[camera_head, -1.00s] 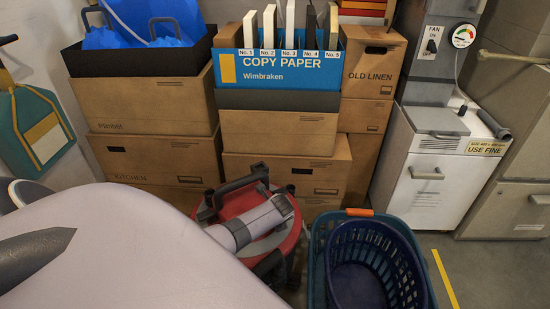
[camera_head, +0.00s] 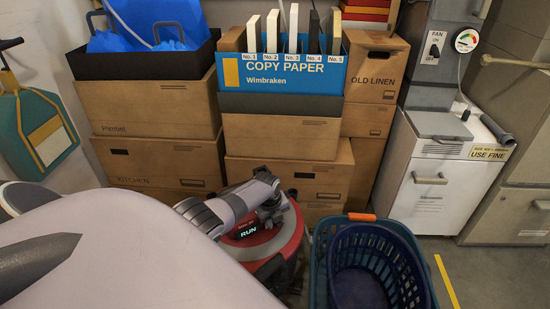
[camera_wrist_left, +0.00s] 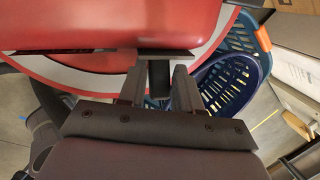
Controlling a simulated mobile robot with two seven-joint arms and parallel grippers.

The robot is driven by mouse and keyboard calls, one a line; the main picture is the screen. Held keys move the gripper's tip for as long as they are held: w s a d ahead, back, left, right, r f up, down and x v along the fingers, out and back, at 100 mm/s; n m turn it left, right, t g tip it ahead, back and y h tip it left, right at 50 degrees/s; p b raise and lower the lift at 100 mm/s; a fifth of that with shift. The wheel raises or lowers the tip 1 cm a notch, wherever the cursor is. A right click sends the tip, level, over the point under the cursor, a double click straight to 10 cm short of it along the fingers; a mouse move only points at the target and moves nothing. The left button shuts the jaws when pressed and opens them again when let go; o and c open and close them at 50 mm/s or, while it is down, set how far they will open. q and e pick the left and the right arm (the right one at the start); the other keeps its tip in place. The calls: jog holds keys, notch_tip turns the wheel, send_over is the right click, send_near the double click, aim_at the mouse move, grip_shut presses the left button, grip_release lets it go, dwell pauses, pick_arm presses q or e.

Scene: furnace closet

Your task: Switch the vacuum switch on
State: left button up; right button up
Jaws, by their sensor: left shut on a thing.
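The red vacuum (camera_head: 270,249) stands on the floor in front of the boxes. A dark panel on it shows the lit word RUN (camera_head: 248,232). My left gripper (camera_head: 272,213) is over the vacuum's top and partly hides it. In the left wrist view, the gripper's fingers (camera_wrist_left: 160,88) are shut on a narrow dark part (camera_wrist_left: 159,76) beside the red vacuum body (camera_wrist_left: 110,25). I cannot tell for certain whether that part is the switch or part of the handle. My right gripper is not in view.
Nested laundry baskets (camera_head: 323,270) stand close to the vacuum's right. Stacked cardboard boxes (camera_head: 280,135) are behind it. A white cabinet (camera_head: 420,185) and a fan switch (camera_head: 433,48) are at the right. Floor with a yellow line (camera_head: 447,282) is clear right of the baskets.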

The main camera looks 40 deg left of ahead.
pick_arm(q)
jog(key=shift+s+d+f, duration=0.1)
jog(key=shift+s+f, duration=0.05)
jog(key=shift+s, duration=0.05)
jog(key=o, duration=1)
jog(key=shift+o, duration=0.2)
jog(key=shift+w, duration=0.1)
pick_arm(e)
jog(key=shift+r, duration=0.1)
pick_arm(q)
jog(key=shift+r+p, duration=0.5)
jog(key=shift+r, duration=0.1)
jog(key=p+v, duration=0.3)
jog(key=v, duration=0.3)
jog(key=shift+p, duration=0.35)
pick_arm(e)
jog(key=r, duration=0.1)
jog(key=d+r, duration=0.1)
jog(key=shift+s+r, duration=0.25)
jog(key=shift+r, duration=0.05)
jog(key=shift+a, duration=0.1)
